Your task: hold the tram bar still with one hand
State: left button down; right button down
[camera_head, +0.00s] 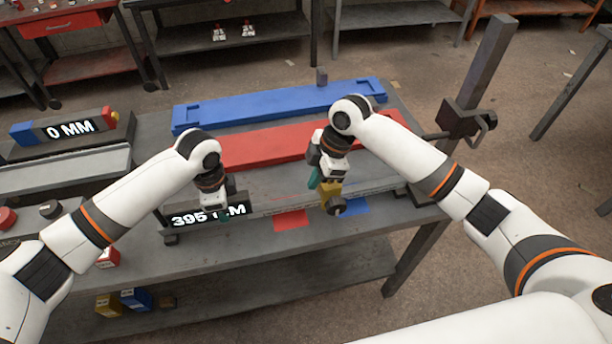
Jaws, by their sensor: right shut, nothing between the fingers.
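The tram bar appears to be the long thin grey bar (375,190) lying along the front of the bench, with a display (185,218) reading about 395 MM at its left end. A yellow block with a dark knob (331,192) sits on it towards the right. My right gripper (316,181) is shut and empty, pointing down just beside the yellow block; I cannot tell if they touch. My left gripper (216,208) points down at the display end and partly covers the digits. Its fingertips are mostly hidden, so its opening and any contact are unclear.
A red bar (265,143) and a blue bar (270,106) lie behind on the bench. Red (291,219) and blue (355,206) patches mark the front. A 0 MM display (70,129) stands at left. A dark post with a clamp (468,118) rises at right.

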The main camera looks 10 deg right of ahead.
jog(key=shift+d, duration=0.25)
jog(key=shift+d, duration=0.75)
jog(key=shift+a, duration=0.15)
